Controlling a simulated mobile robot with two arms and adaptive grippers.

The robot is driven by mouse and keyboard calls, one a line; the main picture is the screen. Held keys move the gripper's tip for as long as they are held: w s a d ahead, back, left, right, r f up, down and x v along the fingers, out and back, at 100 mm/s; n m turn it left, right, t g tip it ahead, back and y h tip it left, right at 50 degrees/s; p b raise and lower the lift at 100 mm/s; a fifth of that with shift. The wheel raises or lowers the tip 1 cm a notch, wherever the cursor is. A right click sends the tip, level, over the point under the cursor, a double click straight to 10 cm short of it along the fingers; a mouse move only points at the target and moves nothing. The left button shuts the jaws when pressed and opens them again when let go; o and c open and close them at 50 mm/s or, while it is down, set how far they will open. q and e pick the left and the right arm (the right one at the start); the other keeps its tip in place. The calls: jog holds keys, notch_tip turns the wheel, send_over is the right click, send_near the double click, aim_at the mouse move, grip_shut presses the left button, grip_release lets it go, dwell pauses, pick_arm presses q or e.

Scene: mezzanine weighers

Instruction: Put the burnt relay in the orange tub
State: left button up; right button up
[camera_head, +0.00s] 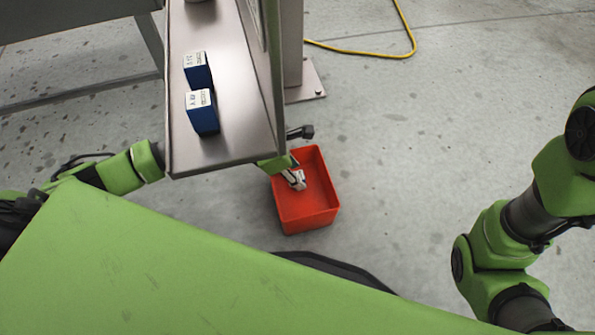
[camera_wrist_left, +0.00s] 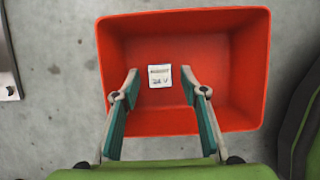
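The orange tub (camera_head: 322,208) stands on the floor below the end of a metal shelf; it fills most of the left wrist view (camera_wrist_left: 225,115). A small block with a white label reading "24 V", seemingly the relay (camera_wrist_left: 160,76), shows inside the tub between my fingertips in that view. Gaps show on both sides of it, so the fingers do not touch it. I cannot tell whether it rests on the tub floor. My left gripper (camera_wrist_left: 158,84) is open over the tub; in the head view (camera_head: 293,176) it is partly hidden by the shelf. My right gripper is out of view.
Two blue blocks with white labelled tops, a nearer one (camera_head: 203,112) and a farther one (camera_head: 197,71), stand on the metal shelf (camera_head: 225,148). A post with a floor plate (camera_head: 305,82) and a yellow cable (camera_head: 375,54) lie behind. Floor right of the tub is clear.

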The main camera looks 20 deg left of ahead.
pick_arm(q)
jog(key=p+v, duration=0.2)
jog(key=v, duration=0.3)
jog(key=shift+r+p, duration=0.2)
jog(key=shift+p, duration=0.2)
jog(key=shift+s, duration=0.1)
